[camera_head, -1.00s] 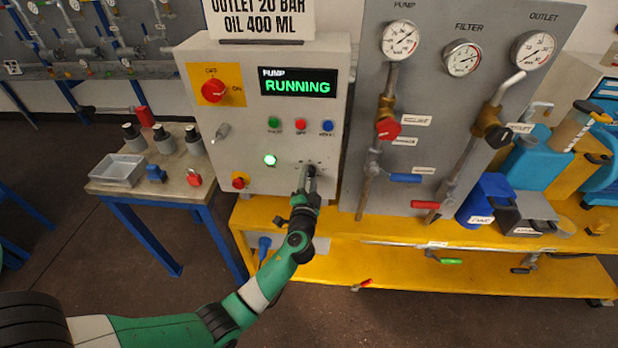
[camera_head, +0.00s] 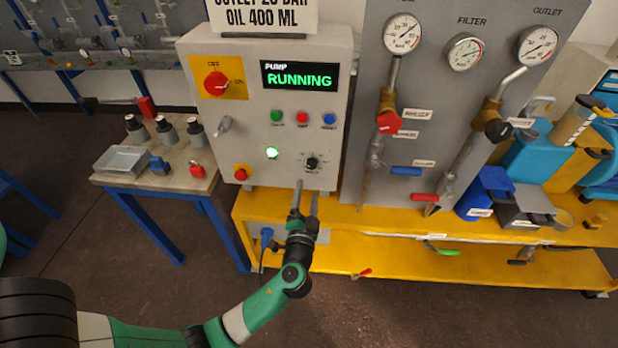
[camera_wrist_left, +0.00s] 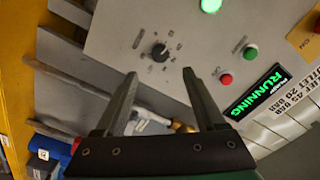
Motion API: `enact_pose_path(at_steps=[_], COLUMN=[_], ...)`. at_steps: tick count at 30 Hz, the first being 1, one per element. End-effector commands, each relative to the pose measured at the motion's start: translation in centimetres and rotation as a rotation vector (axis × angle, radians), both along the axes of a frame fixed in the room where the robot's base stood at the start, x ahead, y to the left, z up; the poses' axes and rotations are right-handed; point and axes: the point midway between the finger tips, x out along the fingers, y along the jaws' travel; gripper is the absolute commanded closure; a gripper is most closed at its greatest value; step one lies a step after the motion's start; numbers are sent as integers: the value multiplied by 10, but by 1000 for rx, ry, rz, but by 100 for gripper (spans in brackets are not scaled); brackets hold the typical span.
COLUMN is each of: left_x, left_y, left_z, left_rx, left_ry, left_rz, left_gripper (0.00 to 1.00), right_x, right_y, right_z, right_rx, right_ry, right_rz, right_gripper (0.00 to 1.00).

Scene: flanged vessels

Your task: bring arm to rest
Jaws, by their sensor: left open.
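My left gripper (camera_head: 305,193) is open and empty, just below and in front of the pump control box (camera_head: 240,120). It also shows in the left wrist view (camera_wrist_left: 158,78), its two fingers apart with nothing between them. The black rotary knob (camera_head: 312,163) on the box stands clear above the fingertips; it is in the left wrist view (camera_wrist_left: 160,52) too. The box display (camera_head: 299,79) reads "PUMP RUNNING" in green. A green lamp (camera_head: 272,153) is lit. My green and white left arm reaches in from the lower left. My right gripper is not in view.
The yellow bench (camera_head: 400,222) carries the gauge panel (camera_head: 437,100), with valves and pipes projecting. Blue containers (camera_head: 487,192) stand at right. Open floor lies in front.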

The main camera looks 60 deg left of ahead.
Motion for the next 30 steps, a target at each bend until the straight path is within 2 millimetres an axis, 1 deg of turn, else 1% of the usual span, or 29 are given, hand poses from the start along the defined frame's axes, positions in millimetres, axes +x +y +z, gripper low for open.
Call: enact_pose_path(at_steps=[1,2,6,23,25,26,28,29,30], left_x=[-4,-5,-10,-9,-1,5,23,32,44], left_y=[-7,-10,-16,-18,-20,-22,-27,-30,-35], left_z=[0,0,0,0,10,18,49,67,96], left_rx=[0,0,1,0,3,5,11,8,-10], left_ry=[0,0,0,-1,-23,-42,-114,-159,-240], left_rz=[-3,-3,1,-4,-12,-16,-32,-42,-62], left_gripper=[28,28,28,28,28,28,28,28,28], right_x=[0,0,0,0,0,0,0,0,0], right_y=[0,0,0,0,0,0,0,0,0], right_z=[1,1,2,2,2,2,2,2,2], right_rx=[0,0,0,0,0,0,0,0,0], right_ry=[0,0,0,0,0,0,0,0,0], right_rz=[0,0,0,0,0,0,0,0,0], right_gripper=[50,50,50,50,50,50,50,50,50])
